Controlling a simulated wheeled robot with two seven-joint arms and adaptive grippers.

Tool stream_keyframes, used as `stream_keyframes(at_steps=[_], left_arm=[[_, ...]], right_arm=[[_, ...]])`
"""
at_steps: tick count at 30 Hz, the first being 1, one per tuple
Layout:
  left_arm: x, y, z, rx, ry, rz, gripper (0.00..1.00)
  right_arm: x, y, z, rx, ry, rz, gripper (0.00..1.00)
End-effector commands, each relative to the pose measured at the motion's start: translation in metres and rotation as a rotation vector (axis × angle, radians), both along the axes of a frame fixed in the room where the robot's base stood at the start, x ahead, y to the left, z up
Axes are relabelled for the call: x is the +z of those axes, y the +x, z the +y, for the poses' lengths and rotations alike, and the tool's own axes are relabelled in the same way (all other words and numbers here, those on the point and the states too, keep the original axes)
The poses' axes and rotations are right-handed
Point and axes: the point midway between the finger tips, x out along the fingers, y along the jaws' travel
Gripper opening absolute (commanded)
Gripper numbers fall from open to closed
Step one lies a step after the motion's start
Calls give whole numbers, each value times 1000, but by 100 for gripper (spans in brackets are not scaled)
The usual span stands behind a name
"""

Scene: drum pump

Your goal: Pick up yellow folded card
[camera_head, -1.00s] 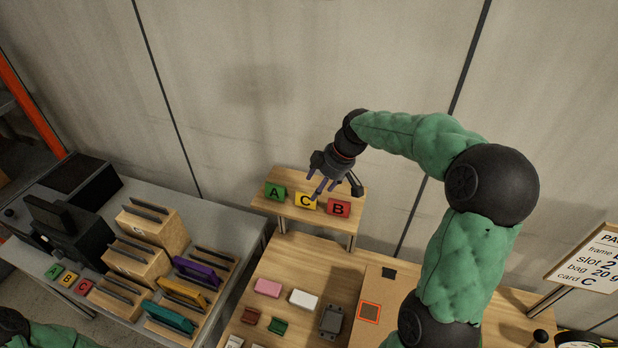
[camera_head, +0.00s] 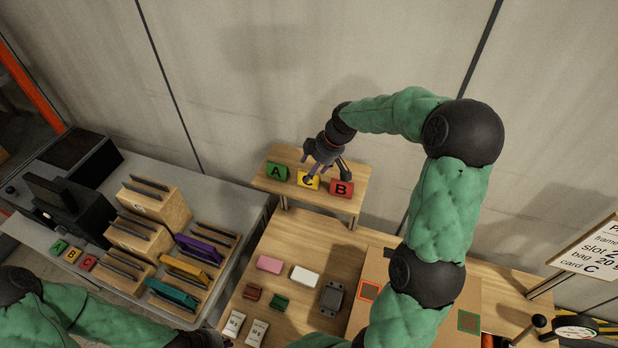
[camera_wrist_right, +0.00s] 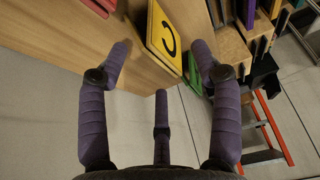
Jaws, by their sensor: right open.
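The yellow folded card marked C (camera_head: 314,185) stands on a small raised wooden shelf (camera_head: 346,208), between a green card A (camera_head: 277,171) and a red card B (camera_head: 342,188). My right gripper (camera_head: 316,172) is open over the yellow card, its fingers partly covering it. In the right wrist view the yellow card (camera_wrist_right: 166,32) lies beyond and between the two upper fingers of my open right gripper (camera_wrist_right: 160,62); contact cannot be told. My left arm crosses the bottom left of the head view; its gripper (camera_head: 208,339) barely shows at the bottom edge.
Below the shelf, a wooden table (camera_head: 300,235) holds pink and white blocks, small parts and pouches. A grey bench (camera_head: 205,178) at the left holds wooden racks and small A, B, C cards. A sign (camera_head: 590,252) and a gauge (camera_head: 575,327) stand at the right.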

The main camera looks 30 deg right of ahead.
Motion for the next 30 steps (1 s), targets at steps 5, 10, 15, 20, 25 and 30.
stream_keyframes(at_steps=[5,10,15,20,25,30], left_arm=[[5,0,0,0,0,0,0],[5,0,0,0,0,0,0],[5,0,0,0,0,0,0],[5,0,0,0,0,0,0],[5,0,0,0,0,0,0],[5,0,0,0,0,0,0]], right_arm=[[-20,6,5,-1,0,2,65],[-26,8,7,-1,0,0,65],[-25,8,7,-1,0,0,59],[-25,8,7,-1,0,0,14],[-26,8,7,-1,0,1,13],[-26,7,7,-1,0,2,13]])
